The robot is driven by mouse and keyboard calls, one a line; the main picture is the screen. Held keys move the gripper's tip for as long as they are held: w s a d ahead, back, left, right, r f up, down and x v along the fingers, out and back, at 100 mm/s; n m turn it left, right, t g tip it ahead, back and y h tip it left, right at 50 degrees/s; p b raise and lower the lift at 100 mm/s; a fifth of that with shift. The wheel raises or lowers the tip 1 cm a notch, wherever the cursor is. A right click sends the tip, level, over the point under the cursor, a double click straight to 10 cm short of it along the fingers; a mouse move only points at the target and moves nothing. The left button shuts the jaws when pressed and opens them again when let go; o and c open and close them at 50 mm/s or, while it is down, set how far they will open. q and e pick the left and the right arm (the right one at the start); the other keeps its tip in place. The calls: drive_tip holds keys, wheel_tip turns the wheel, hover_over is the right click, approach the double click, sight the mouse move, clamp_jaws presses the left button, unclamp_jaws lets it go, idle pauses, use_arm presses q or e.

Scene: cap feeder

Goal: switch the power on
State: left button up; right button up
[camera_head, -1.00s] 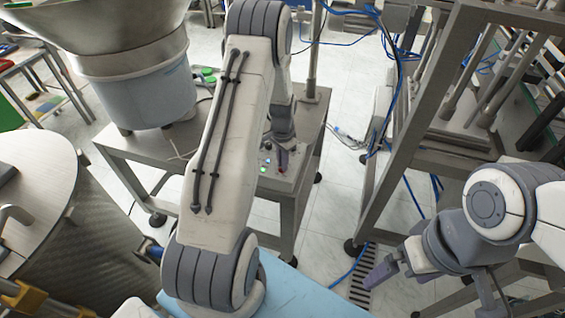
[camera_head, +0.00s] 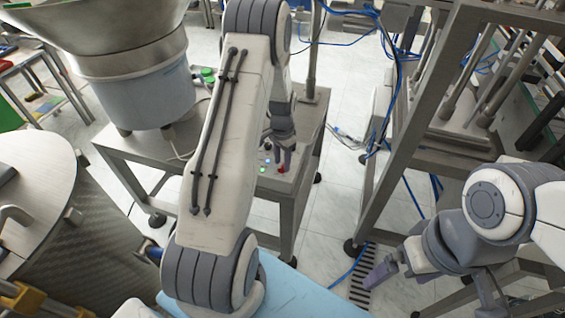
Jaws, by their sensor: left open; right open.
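A small control panel (camera_head: 275,176) with a red knob or switch (camera_head: 282,170) and small green and pale lights (camera_head: 263,169) is on the top of a metal stand. My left gripper (camera_head: 285,158) points down right at the red switch, with its fingertips just above or touching it; which of the two I cannot tell. My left arm hides part of the panel. My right gripper (camera_head: 376,276) is at the lower right, open and empty, over the floor far from the panel.
The metal stand (camera_head: 318,125) carries a large bowl feeder (camera_head: 135,90) at its left and an upright post. A metal frame (camera_head: 420,110) stands at the right, with blue cables. A round steel drum (camera_head: 45,190) is at the left. Floor (camera_head: 335,200) is free between stand and frame.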

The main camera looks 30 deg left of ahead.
use_arm(q)
wheel_tip(320, 180, up, 10)
drive_tip(key=shift+f+b, duration=0.15)
drive_tip(key=shift+b, duration=0.3)
drive_tip(key=shift+d, duration=0.1)
drive_tip(key=s+d+r+m, duration=0.1)
drive_tip(key=s+d+r, duration=0.3)
drive_tip(key=d, duration=0.6)
drive_tip(key=s+d+r+m, duration=0.1)
drive_tip(key=s+d+r, duration=0.25)
drive_tip(key=d, duration=0.65)
drive_tip(key=s+d+r+m, duration=0.1)
drive_tip(key=s+d, duration=0.3)
drive_tip(key=s, duration=0.5)
drive_tip(key=s+d+r+m+h, duration=0.1)
drive_tip(key=s+d+r, duration=0.2)
drive_tip(key=s, duration=0.7)
drive_tip(key=shift+s+d, duration=0.15)
drive_tip(key=shift+d, duration=0.55)
